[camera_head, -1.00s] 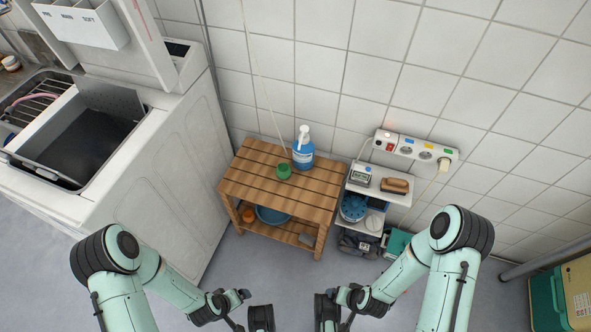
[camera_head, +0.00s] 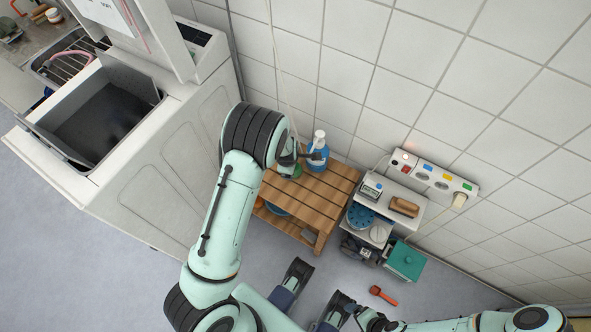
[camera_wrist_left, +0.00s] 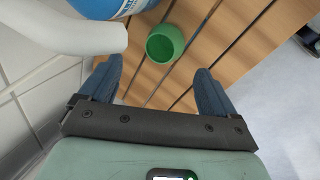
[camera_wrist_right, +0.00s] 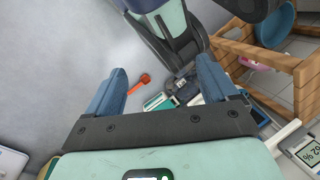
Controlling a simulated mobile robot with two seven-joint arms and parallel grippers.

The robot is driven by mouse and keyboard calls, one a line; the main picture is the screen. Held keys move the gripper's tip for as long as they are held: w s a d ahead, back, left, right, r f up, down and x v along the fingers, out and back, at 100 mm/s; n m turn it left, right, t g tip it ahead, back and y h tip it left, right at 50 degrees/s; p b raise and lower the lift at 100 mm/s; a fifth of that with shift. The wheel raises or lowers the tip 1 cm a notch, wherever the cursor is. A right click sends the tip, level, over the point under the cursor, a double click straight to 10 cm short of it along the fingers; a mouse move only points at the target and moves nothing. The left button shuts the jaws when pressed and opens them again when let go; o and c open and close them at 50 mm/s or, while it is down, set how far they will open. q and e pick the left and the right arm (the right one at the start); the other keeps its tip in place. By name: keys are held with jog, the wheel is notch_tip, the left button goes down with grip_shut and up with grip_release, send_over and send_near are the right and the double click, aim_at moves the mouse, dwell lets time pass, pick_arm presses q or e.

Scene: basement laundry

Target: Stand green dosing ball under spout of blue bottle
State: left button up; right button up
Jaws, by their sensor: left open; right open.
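The blue bottle (camera_head: 317,157) with its white spout (camera_head: 320,136) stands on the slatted wooden table (camera_head: 328,190). The green dosing ball (camera_head: 296,173) is on the slats beside it, partly hidden by my left gripper (camera_head: 301,157). In the left wrist view, the round, hollow green ball (camera_wrist_left: 166,43) lies just beyond and between the open fingertips, not gripped. The white spout (camera_wrist_left: 75,36) ends a little left of the ball there, and the bottle (camera_wrist_left: 103,6) is at the top edge. My right gripper (camera_head: 320,283) is open and empty above the floor.
A white shelf (camera_head: 405,192) with a brown brush (camera_head: 404,206) and small device stands right of the table, below a wall socket strip (camera_head: 434,178). A red-handled tool (camera_head: 383,295) lies on the floor. The open washer (camera_head: 190,150) stands left of the table.

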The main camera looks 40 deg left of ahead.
pick_arm(q)
jog(key=x, duration=0.2)
jog(key=shift+f, duration=0.25)
jog(key=x, duration=0.1)
jog(key=b+x, duration=0.1)
jog(key=x, duration=0.1)
jog(key=b+x, duration=0.1)
jog(key=x, duration=0.1)
jog(key=shift+d+f, duration=0.2)
jog(key=shift+d, duration=0.15)
pick_arm(e)
jog(key=shift+t+h, duration=0.3)
jog(key=shift+t, duration=0.4)
jog(key=w+f, duration=0.1)
jog(key=w+d+f, duration=0.2)
jog(key=w, duration=0.1)
pick_arm(q)
jog(key=shift+r, duration=0.1)
jog(key=shift+c, duration=0.3)
jog(key=c, duration=1.1)
